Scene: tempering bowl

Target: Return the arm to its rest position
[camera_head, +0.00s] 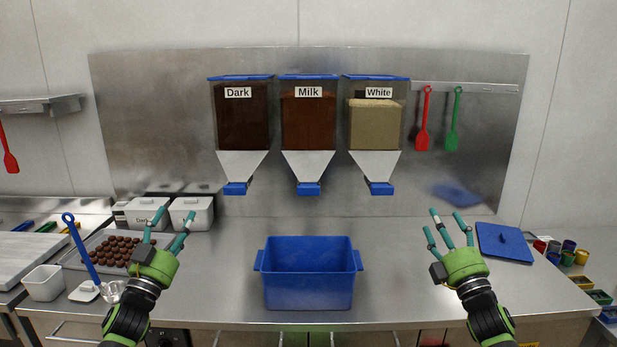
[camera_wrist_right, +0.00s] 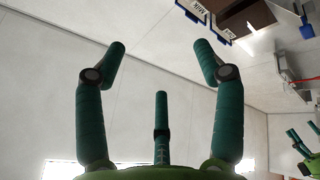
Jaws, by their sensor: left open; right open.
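My left gripper (camera_head: 168,232) is open and empty, held up at the left of the counter in front of the tray of chocolates. My right gripper (camera_head: 450,232) is open and empty, held up over the right part of the counter, to the right of the blue tub. Its spread fingers also show in the right wrist view (camera_wrist_right: 160,75), with nothing between them and the wall behind. The blue tub (camera_head: 309,291) stands on the counter between both grippers, apart from them. Its inside floor is hidden.
Dark (camera_head: 242,118), Milk (camera_head: 308,121) and White (camera_head: 374,125) dispensers hang above the counter (camera_head: 400,300). A chocolate tray (camera_head: 80,262), a white tub (camera_head: 43,283) and a blue-handled ladle (camera_head: 80,245) are at left. A blue lid (camera_head: 505,243) lies at right.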

